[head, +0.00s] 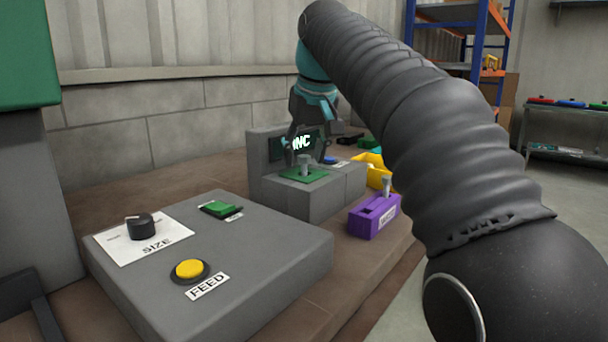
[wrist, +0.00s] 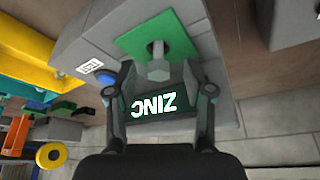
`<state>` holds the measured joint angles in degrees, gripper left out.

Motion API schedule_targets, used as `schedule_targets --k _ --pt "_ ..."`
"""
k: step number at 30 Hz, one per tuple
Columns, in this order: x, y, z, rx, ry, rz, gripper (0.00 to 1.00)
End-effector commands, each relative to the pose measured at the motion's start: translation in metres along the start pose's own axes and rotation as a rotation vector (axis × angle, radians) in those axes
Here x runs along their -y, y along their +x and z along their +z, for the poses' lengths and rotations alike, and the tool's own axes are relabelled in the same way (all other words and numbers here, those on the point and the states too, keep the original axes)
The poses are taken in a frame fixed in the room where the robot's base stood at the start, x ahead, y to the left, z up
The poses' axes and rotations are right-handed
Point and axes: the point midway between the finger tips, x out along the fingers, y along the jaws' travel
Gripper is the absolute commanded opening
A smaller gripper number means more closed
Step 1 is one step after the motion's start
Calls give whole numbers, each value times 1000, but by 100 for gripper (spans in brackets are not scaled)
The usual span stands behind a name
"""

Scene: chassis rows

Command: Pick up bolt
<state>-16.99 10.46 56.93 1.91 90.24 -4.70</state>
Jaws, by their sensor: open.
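A grey bolt (head: 304,163) stands upright on a green pad (head: 290,175) on a grey machine with a lit ZINC display. In the wrist view the bolt (wrist: 159,68) is seen from above, between the fingers or just beyond them, with the green pad (wrist: 130,42) around it. My gripper (head: 305,140) is open above the bolt; in the wrist view its fingers (wrist: 159,80) spread to either side of it. I cannot tell whether they touch it. A second grey bolt (head: 386,184) stands in a purple block (head: 374,215) to the right.
A grey control box with a SIZE knob (head: 141,226), a green switch (head: 221,209) and a yellow FEED button (head: 189,270) is at the front left. A blue button (wrist: 106,76) is beside the pad. A yellow bin (head: 375,172) is behind the purple block.

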Motion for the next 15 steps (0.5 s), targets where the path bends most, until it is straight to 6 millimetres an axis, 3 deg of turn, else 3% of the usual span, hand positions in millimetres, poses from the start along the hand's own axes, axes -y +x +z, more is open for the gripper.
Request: schedule_targets --k 4,13,15 --pt "0 16 1 0 0 0 52" --pt "-1 19 0 -1 1 0 52" --pt "-1 19 0 -1 1 0 35"
